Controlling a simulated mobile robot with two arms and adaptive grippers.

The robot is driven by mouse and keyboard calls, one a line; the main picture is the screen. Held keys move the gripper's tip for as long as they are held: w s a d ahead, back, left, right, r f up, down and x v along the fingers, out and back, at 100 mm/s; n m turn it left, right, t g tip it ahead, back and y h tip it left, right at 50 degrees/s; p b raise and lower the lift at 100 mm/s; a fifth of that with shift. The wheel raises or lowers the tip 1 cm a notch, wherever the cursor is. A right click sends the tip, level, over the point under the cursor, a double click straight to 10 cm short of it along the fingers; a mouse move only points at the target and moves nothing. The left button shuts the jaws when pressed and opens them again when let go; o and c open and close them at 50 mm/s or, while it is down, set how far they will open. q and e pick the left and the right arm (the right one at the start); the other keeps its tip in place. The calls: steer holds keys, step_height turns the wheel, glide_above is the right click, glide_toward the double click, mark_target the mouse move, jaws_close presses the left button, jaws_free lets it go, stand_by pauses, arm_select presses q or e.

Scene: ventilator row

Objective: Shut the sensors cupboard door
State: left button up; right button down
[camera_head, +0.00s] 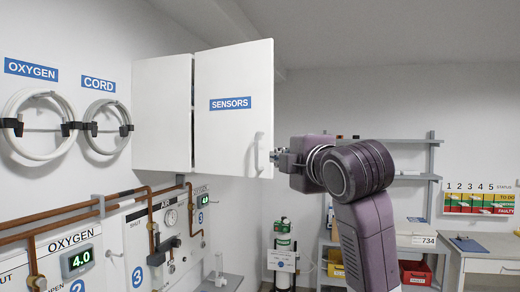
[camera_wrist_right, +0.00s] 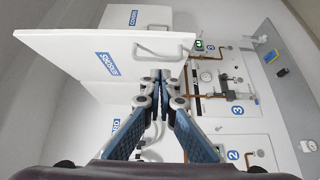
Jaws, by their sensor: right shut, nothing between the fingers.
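The sensors cupboard door (camera_head: 232,130) is a white panel with a blue SENSORS label, on the white wall cupboard (camera_head: 162,115). It stands swung open, out from the cupboard front. Its bar handle (camera_head: 259,152) is at the lower right edge. In the wrist view the door (camera_wrist_right: 60,45) and its handle (camera_wrist_right: 160,50) lie just beyond my fingers. My right gripper (camera_head: 275,157) is beside the handle in the head view; its fingertips (camera_wrist_right: 162,78) are together and empty. I cannot tell whether they touch the handle or door. My left gripper is out of view.
Oxygen and cord hose rings (camera_head: 38,125) hang on the left wall. Copper pipes (camera_head: 85,222) and gauge panels run below the cupboard. Shelves (camera_head: 410,178) and a desk (camera_head: 485,248) stand at the right.

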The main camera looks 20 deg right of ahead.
steer(key=p, duration=0.4)
glide_toward(266, 150)
steer(key=s+a, duration=0.1)
steer(key=a, duration=0.2)
steer(key=w+p, duration=0.1)
steer(key=w, duration=0.2)
steer(key=w+d+p, duration=0.1)
steer(key=w+p, duration=0.1)
steer(key=shift+w+d, duration=0.25)
steer(key=shift+w, duration=0.15)
steer(key=shift+w+d+p, duration=0.15)
steer(key=shift+d+p, duration=0.15)
steer(key=shift+p, duration=0.15)
steer(key=shift+w+d, duration=0.25)
steer(key=shift+d, duration=0.2)
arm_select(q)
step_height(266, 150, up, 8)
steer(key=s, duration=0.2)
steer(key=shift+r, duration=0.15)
arm_select(e)
steer(key=shift+w+a+f, duration=0.1)
steer(key=shift+w, duration=0.05)
